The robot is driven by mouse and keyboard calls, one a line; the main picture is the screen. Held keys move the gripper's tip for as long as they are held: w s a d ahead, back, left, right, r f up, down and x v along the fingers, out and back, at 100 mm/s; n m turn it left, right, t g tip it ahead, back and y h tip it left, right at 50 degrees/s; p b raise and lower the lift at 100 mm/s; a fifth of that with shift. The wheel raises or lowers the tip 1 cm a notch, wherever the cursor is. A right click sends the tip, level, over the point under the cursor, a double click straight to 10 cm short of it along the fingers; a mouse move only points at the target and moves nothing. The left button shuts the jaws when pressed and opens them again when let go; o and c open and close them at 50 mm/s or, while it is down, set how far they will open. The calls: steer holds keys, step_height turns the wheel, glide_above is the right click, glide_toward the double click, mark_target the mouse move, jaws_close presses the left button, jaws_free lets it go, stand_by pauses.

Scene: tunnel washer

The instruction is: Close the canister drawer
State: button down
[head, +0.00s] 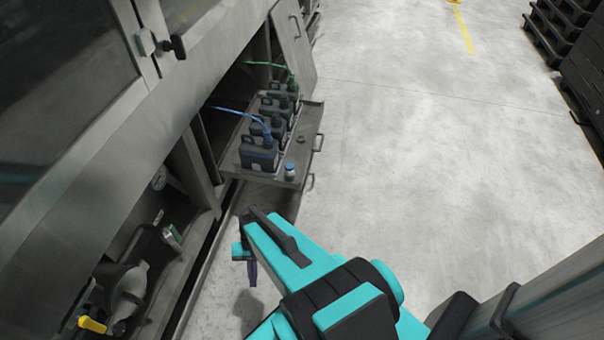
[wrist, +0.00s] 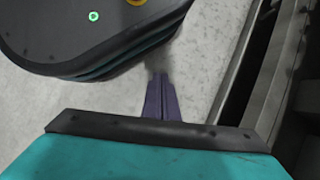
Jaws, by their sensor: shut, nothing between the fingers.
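The canister drawer (head: 308,121) is a grey metal tray pulled out of the washer's side in the head view. It carries several dark canisters (head: 259,153), with blue and green hoses on them, and a small blue-capped bottle (head: 290,171). The drawer does not show in the wrist view.
The steel washer (head: 95,130) runs along the left. An open lower bay (head: 130,275) with a gauge and pump parts lies near my gripper. A cabinet door (head: 294,38) stands open behind the drawer.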

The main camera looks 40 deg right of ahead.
steer(key=w+d+m+t+y+b, duration=0.2)
steer(key=w+d+m+t+b, duration=0.4)
steer(key=d, duration=0.5)
steer(key=w+d+m+t+y+b, duration=0.25)
steer(key=w+d+m+b, duration=0.25)
steer(key=w+d+m, duration=0.45)
steer(key=s+d+r+m+t+h+b, duration=0.1)
steer(key=s+d+r+m+t+b, duration=0.1)
steer(key=d, duration=0.8)
steer(key=s+d+r+m+t+h+b, duration=0.1)
steer(key=s+d+r+m+t+b, duration=0.1)
steer(key=d, duration=0.8)
steer(key=s+d+r+m+t+h+b, duration=0.1)
steer(key=d+r+m+t+b, duration=0.3)
steer(key=d, duration=0.6)
steer(key=shift+s+t, duration=0.45)
steer(key=shift+s, duration=0.4)
steer(key=shift+w+a, duration=0.15)
steer(key=shift+b+x, duration=2.35)
steer(key=shift+x, duration=4.55)
